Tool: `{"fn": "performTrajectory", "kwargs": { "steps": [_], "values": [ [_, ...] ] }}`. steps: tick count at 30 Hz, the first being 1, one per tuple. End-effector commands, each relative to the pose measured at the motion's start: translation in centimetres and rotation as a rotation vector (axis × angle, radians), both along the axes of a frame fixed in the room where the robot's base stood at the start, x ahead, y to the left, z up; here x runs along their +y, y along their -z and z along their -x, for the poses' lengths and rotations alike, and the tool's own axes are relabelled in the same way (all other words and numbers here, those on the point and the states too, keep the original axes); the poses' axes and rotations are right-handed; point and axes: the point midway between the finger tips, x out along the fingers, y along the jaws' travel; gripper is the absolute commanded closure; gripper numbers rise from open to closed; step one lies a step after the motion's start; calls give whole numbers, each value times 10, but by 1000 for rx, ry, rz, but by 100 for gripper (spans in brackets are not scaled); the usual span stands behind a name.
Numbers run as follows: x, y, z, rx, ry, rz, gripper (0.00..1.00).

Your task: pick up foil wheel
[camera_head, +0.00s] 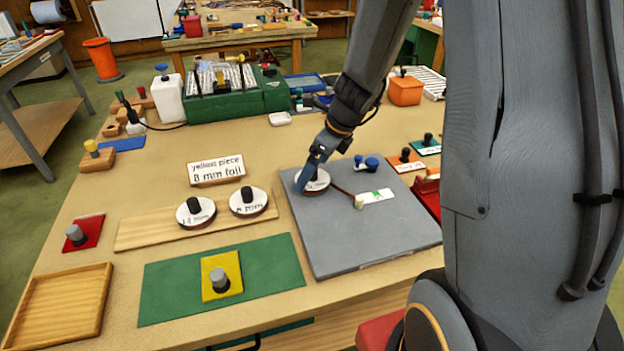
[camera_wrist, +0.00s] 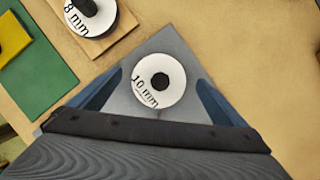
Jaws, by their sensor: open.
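My gripper (camera_head: 316,172) is open over the grey board. In the wrist view its two fingers (camera_wrist: 160,84) stand apart on either side of a white foil wheel with a black knob, marked "10 mm" (camera_wrist: 142,92); I cannot tell if they touch it. This wheel (camera_head: 318,186) lies on the grey board (camera_head: 350,245), partly hidden by my gripper. The "8 mm" wheel (camera_head: 248,208) sits on a wooden strip (camera_head: 150,235), and also shows in the wrist view (camera_wrist: 97,20). Another white wheel (camera_head: 190,220) is beside it, its label hard to read.
A card (camera_head: 216,169) reads "yellow piece 8 mm foil". A yellow piece (camera_head: 232,262) with a grey knob lies on a green mat (camera_head: 165,295). A blue-knobbed item (camera_head: 371,163) and small white card (camera_head: 378,195) are near my gripper. A wooden tray (camera_head: 18,322) is front left.

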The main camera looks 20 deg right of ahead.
Motion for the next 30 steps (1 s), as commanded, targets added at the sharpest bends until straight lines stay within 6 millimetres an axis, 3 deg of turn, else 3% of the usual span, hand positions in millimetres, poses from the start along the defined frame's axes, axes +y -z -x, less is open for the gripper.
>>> {"fn": "performTrajectory", "kwargs": {
  "steps": [4,13,21,30],
  "values": [
    [5,15,-4,1,-3,0,3],
    [5,17,-5,0,-1,0,3],
    [5,17,-5,-1,-2,1,45],
    [5,12,-5,-2,-3,1,45]
  ]
}}
